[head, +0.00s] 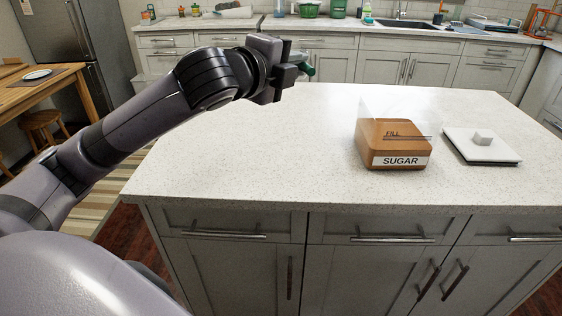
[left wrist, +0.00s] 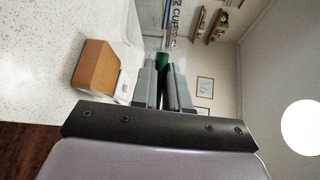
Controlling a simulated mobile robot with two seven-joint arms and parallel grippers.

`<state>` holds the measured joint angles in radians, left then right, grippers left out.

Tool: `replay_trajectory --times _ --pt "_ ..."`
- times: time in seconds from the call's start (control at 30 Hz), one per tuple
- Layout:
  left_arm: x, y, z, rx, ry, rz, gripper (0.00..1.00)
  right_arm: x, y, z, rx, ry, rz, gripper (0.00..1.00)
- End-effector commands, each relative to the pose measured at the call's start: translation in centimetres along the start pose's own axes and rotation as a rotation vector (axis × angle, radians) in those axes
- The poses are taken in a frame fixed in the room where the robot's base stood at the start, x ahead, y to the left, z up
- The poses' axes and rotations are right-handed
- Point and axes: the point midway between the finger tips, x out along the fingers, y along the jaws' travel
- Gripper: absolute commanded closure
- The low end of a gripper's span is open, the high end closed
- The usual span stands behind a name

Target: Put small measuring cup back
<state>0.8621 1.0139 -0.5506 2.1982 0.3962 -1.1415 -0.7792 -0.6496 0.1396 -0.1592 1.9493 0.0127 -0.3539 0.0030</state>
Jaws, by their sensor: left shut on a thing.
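My left gripper (head: 292,70) is above the far left part of the island counter. It is shut on the green handle of the small measuring cup (head: 306,67), mostly hidden behind the fingers in the head view. In the left wrist view the green handle (left wrist: 163,72) sits between the two fingers of my left gripper (left wrist: 164,85), and lettering reading "CUP" shows beyond it. The sugar container (head: 393,147) stands on the counter to the right, clear-walled with a brown lower part and a "SUGAR" label. It also shows in the left wrist view (left wrist: 95,68). My right gripper is out of view.
A white square lid (head: 460,143) with a knob lies on the counter right of the sugar container. The island counter (head: 240,165) is otherwise clear. Back cabinets with a sink (head: 402,24) and several items stand beyond. A wooden table (head: 30,88) is at left.

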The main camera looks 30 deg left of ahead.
Motion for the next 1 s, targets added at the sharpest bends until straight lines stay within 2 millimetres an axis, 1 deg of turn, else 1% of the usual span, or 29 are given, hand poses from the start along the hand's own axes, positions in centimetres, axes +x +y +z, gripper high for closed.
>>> replay_trajectory --times 0.17,0.3,0.4,0.5,0.6,0.77,1.0 --pt "0.7 4.2 -0.4 0.001 0.001 0.008 1.0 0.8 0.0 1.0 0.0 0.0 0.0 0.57" --pt "1.2 8.0 -0.8 0.001 0.0 0.008 1.0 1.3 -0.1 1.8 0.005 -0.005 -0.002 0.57" --pt "1.6 10.6 -1.1 0.001 0.0 0.007 1.0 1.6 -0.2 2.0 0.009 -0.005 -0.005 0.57" --pt "2.0 12.8 -1.4 0.0 0.001 0.005 1.0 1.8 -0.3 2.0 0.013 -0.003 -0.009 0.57" --pt "2.2 14.3 -1.6 0.0 0.001 0.004 1.0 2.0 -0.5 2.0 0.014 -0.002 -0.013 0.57" --pt "2.4 15.3 -1.7 0.0 0.0 0.001 1.0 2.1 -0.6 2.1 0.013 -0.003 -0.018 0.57" --pt "3.0 18.8 -2.0 -0.001 -0.001 0.003 1.0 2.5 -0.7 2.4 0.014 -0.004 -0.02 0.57"
